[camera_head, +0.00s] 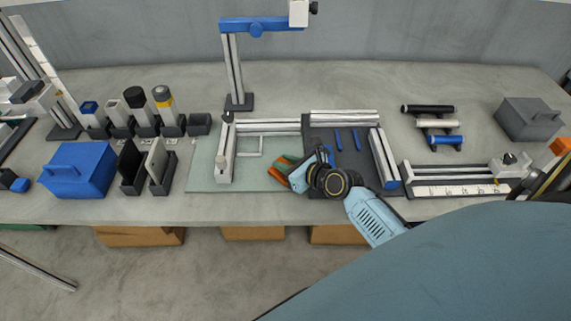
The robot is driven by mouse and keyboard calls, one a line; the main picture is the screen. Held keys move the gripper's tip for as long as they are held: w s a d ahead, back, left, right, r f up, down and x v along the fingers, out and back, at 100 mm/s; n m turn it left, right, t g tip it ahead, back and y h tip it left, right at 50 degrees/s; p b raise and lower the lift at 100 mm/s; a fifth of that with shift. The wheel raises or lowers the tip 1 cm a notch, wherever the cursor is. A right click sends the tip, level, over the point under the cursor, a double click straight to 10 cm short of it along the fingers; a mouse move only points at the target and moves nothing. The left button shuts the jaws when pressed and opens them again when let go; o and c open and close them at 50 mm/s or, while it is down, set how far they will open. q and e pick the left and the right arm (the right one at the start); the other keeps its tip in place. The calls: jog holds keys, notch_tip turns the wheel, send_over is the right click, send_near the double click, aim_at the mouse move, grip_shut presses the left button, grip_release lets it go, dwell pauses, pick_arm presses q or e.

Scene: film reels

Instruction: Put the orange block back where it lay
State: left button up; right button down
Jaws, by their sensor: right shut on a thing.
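My right gripper (295,172) reaches in from the lower right, over the front middle of the bench. The fingers and wrist hide part of the block. I cannot tell whether it touches the pale green mat (204,170) under it. My left gripper is not in view.
White rails and a dark plate (352,158) with blue pins stand right beside the gripper. A blue-armed stand (235,70) rises behind. A blue box (78,170) and dark slotted holders (132,168) are left. A ruler track (455,190) is right.

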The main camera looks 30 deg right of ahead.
jog(key=c, duration=1.3)
grip_release()
jog(key=shift+f, duration=0.1)
jog(key=shift+r, duration=0.25)
jog(key=p+v, duration=0.1)
jog(key=v, duration=1.1)
jog(key=shift+f+p, duration=0.1)
jog(key=shift+p, duration=0.2)
